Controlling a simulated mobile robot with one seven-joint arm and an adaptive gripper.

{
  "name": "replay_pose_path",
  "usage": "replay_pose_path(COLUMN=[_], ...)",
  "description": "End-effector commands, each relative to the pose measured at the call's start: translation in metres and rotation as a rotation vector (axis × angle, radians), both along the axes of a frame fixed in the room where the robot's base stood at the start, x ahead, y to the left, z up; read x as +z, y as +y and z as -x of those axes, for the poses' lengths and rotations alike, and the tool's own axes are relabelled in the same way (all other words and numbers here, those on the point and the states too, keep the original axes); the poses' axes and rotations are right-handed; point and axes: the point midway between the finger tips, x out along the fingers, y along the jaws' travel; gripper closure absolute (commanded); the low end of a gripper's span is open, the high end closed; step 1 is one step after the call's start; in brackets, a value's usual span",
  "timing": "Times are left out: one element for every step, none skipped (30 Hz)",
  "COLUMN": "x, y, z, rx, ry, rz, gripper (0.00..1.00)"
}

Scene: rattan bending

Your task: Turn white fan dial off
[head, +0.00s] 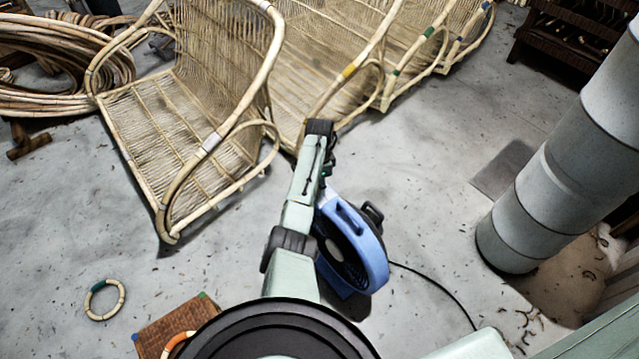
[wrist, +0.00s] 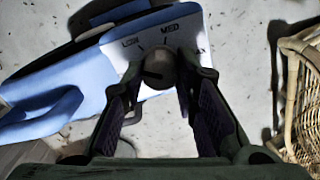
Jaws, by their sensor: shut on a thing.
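The fan (head: 372,252) is blue with a dark round grille and stands on the floor, partly behind my arm in the head view. Its blue body also shows in the wrist view (wrist: 50,95), with a white panel printed LOW, MED and a partly hidden label ending in "AX". The round grey-brown dial (wrist: 160,68) sits on that panel, with a dark mark on its face that seems to point left. My gripper (wrist: 160,80) is shut on the dial, one finger on each side. The fingers hide part of the panel. The gripper cannot be made out in the head view.
Several rattan chair frames (head: 185,110) stand behind and left of the fan. A black cord (head: 435,290) runs along the floor to the right. A thick grey column (head: 560,170) stands at right. A rattan ring (head: 104,299) and brown box (head: 172,325) lie at lower left.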

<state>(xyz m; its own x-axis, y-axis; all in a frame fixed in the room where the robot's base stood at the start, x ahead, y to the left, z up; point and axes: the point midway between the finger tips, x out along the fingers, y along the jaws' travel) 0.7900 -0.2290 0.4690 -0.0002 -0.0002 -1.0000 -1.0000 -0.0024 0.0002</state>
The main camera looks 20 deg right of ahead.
Motion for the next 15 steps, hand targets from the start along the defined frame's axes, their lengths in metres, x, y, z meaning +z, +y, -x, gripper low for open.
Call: replay_pose_path(x=[0.0018, 0.0019, 0.0018, 0.0017, 0.0017, 0.0016, 0.0014, 0.0014, 0.0013, 0.0013, 0.0012, 0.0012, 0.0011, 0.0011, 0.0011], y=[0.0007, 0.0008, 0.0006, 0.0004, 0.0004, 0.0006, 0.0008, 0.001, 0.0011, 0.001, 0.0008, 0.0008, 0.0008, 0.001, 0.0011], z=[-0.0009, -0.001, -0.0008, -0.0007, -0.0006, -0.0007, -0.0007, -0.0007, -0.0007, -0.0006, -0.0005, -0.0004, -0.0004, -0.0005, -0.0005], rx=[0.044, 0.073, 0.11, 0.138, 0.166, 0.202, 0.229, 0.256, 0.29, 0.313, 0.337, 0.367, 0.388, 0.408, 0.434], ry=[-0.002, -0.002, -0.001, -0.001, -0.001, -0.001, -0.001, -0.001, -0.001, 0.0, 0.0, 0.0, 0.0, 0.0, -0.001], rz=[-0.001, -0.001, -0.001, -0.001, -0.001, -0.001, -0.002, -0.002, -0.002, -0.001, -0.002, -0.002, -0.002, -0.002, -0.002], gripper=[1.0, 1.0, 1.0, 1.0, 1.0, 1.0, 1.0, 1.0, 1.0, 1.0, 1.0, 1.0, 1.0, 1.0, 1.0])
